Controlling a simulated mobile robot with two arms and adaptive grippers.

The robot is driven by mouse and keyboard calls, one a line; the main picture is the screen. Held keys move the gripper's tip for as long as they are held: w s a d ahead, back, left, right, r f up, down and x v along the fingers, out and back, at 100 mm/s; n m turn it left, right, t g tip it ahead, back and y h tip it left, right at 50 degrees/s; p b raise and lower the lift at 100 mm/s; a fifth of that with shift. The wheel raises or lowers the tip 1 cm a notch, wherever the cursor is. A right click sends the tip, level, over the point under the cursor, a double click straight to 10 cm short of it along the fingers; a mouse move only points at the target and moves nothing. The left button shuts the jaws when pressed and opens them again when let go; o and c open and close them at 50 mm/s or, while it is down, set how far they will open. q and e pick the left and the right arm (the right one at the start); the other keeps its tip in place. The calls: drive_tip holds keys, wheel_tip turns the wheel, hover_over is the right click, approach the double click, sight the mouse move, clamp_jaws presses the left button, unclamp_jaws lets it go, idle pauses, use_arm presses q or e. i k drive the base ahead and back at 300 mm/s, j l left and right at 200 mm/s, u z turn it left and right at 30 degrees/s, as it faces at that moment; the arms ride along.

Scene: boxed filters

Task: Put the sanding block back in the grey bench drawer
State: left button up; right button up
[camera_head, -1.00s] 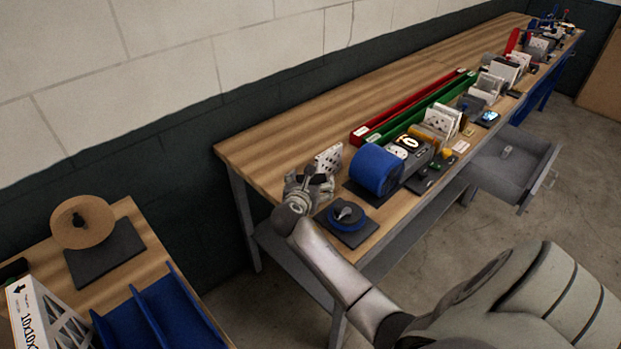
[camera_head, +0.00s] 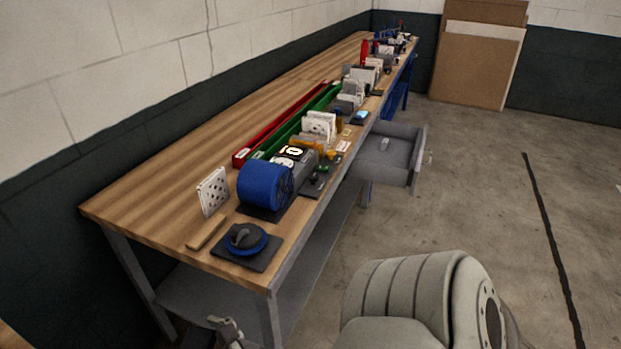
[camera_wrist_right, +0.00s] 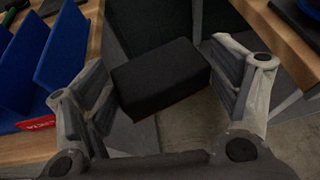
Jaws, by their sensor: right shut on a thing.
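The sanding block (camera_wrist_right: 160,68) is a black block with a thin reddish-brown lower edge. It sits between the fingers of my right gripper (camera_wrist_right: 167,82), which is shut on it in the right wrist view. In the head view only a bit of a gripper (camera_head: 226,330) shows at the bottom edge, low in front of the bench; the block cannot be seen there. The grey bench drawer (camera_head: 408,174) stands pulled open under the bench's right side, well away from that gripper. A small light grey item (camera_head: 384,144) lies in it. My left gripper is not in view.
The wooden bench (camera_head: 150,205) carries a blue roll (camera_head: 265,186), a round black-and-blue tool (camera_head: 245,239), a wooden strip (camera_head: 207,232) and several boxed filters. Blue dividers (camera_wrist_right: 62,45) show at left in the wrist view. The floor (camera_head: 480,200) beyond the drawer is clear.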

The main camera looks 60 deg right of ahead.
sight(362, 151)
drive_tip(key=l+z, duration=0.1)
drive_tip(key=l, duration=0.35)
drive_tip(key=i+l, duration=0.15)
drive_tip(key=l, duration=0.3)
drive_tip(key=l+z, duration=0.15)
drive_tip(key=l, duration=0.3)
drive_tip(key=i+l, duration=0.15)
drive_tip(key=l, duration=0.25)
drive_tip(key=i+l+z, duration=0.15)
drive_tip(key=l, duration=0.3)
drive_tip(key=i+l+z, duration=0.1)
drive_tip(key=l, duration=0.3)
drive_tip(key=i+l, duration=0.15)
drive_tip(key=l, duration=0.25)
drive_tip(key=i+l+z, duration=0.15)
drive_tip(key=l, duration=0.3)
